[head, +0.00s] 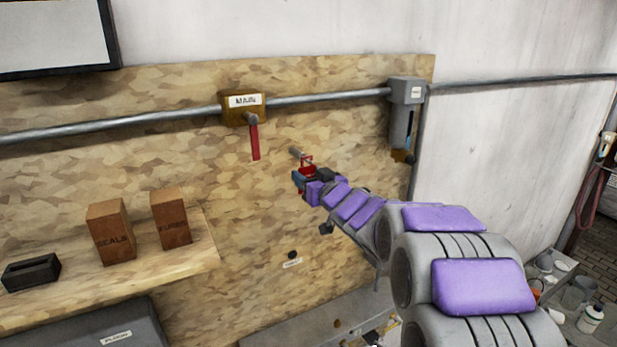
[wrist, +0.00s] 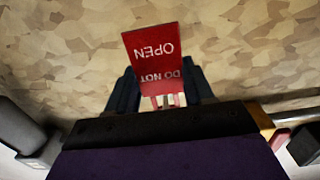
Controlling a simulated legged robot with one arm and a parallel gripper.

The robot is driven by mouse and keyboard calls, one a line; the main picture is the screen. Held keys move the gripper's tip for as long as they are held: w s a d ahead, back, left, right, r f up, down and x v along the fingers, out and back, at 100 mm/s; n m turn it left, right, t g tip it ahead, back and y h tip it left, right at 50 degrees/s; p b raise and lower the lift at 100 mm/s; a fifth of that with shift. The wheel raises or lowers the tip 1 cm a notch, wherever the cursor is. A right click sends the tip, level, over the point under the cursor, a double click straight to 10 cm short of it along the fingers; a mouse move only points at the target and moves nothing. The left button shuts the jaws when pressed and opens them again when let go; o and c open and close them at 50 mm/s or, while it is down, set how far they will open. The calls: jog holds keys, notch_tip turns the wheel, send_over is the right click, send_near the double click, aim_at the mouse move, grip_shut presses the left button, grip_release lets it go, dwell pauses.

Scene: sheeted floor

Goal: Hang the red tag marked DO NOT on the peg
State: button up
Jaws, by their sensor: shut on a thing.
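The red tag (wrist: 151,45) with white lettering DO NOT OPEN shows upside down in the wrist view, between the two dark fingers of my gripper (wrist: 161,84). My gripper (head: 304,177) is shut on it in front of the wooden board. In the head view the tag (head: 307,163) is a small red shape at the fingertips. A short grey peg (head: 295,152) sticks out of the board just up and left of the tag. They look close, but I cannot tell whether they touch. The peg is not clear in the wrist view.
A pipe (head: 160,121) runs across the board (head: 330,130), with a labelled brown valve box (head: 243,107) and its red handle (head: 255,142) left of the peg. A grey box (head: 405,110) is at right. A shelf (head: 130,265) holds two brown boxes and a black tray.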

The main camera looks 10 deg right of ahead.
jog(key=o, duration=1.3)
jog(key=shift+c, duration=0.2)
jog(key=b+v, duration=0.2)
jog(key=v, duration=1.4)
jog(key=s+d+f+m+g+h+b, duration=0.2)
jog(key=s+f+g+h+b, duration=0.4)
jog(key=f, duration=0.8)
jog(key=s+d+f+m+g+h+b, duration=0.25)
jog(key=s+f+b, duration=0.5)
jog(key=f, duration=0.65)
jog(key=s+a+f+g+y+b, duration=0.1)
jog(key=s+a+f+g+b, duration=0.2)
jog(key=s+f, duration=0.2)
jog(key=s+a+f+g+y+b, duration=0.1)
jog(key=s+a+f+g+b, duration=0.2)
jog(key=s, duration=0.9)
jog(key=s+a+f+g+y+b, duration=0.1)
jog(key=s+a+f+g+b, duration=0.2)
jog(key=s+f, duration=0.4)
jog(key=shift+s+f+n+g, duration=0.4)
jog(key=shift+s+g, duration=0.25)
jog(key=shift+s, duration=0.35)
